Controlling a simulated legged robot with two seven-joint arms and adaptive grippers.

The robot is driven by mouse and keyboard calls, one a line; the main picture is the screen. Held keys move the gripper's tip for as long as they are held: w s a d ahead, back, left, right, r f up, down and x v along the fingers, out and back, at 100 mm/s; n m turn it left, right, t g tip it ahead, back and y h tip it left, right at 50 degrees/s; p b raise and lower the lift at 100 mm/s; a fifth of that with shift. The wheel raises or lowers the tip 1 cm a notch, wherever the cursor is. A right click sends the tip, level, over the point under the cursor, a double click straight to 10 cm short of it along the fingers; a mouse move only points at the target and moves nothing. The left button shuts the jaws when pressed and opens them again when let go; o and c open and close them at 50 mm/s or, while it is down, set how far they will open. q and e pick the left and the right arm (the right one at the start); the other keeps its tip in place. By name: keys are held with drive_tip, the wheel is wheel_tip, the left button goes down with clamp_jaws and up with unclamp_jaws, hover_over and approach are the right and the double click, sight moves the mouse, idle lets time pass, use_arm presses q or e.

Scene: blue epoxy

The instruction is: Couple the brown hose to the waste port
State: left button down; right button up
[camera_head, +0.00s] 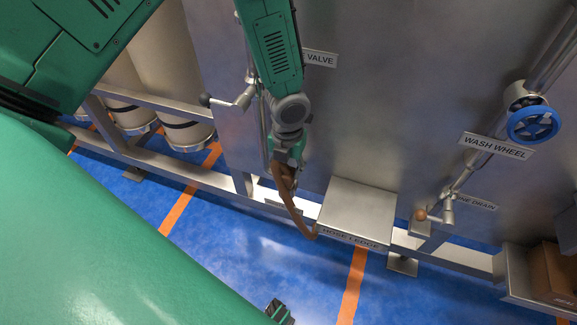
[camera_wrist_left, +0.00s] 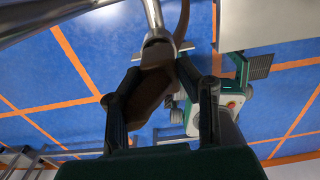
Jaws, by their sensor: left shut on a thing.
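My left gripper (camera_head: 286,172) hangs low in front of the steel panel, shut on the brown hose (camera_head: 296,212). The hose curves down from the fingers to the left side of the hose ledge (camera_head: 358,208). In the left wrist view, my left gripper (camera_wrist_left: 155,100) has its dark fingers either side of the brown hose end (camera_wrist_left: 152,88). A steel pipe with a ringed mouth (camera_wrist_left: 157,40), likely the waste port, lies right at that hose end. I cannot tell whether they are joined or only overlap. No waste label is readable.
A lever valve (camera_head: 238,100) stands left of my left arm. A blue wheel (camera_head: 532,124) and a drain pipe with a lever (camera_head: 447,210) are at the right. Cream drums (camera_head: 172,70) stand at the left. A steel rail (camera_head: 210,180) runs low along the panel.

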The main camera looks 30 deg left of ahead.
use_arm(q)
drive_tip(key=shift+f+b, duration=0.3)
drive_tip(key=shift+f, duration=0.3)
drive_tip(key=c, duration=1.1)
unclamp_jaws()
drive_tip(key=shift+o, duration=0.2)
drive_tip(key=shift+r, duration=0.1)
wheel_tip(320, 180, up, 5)
drive_tip(key=p, duration=0.5)
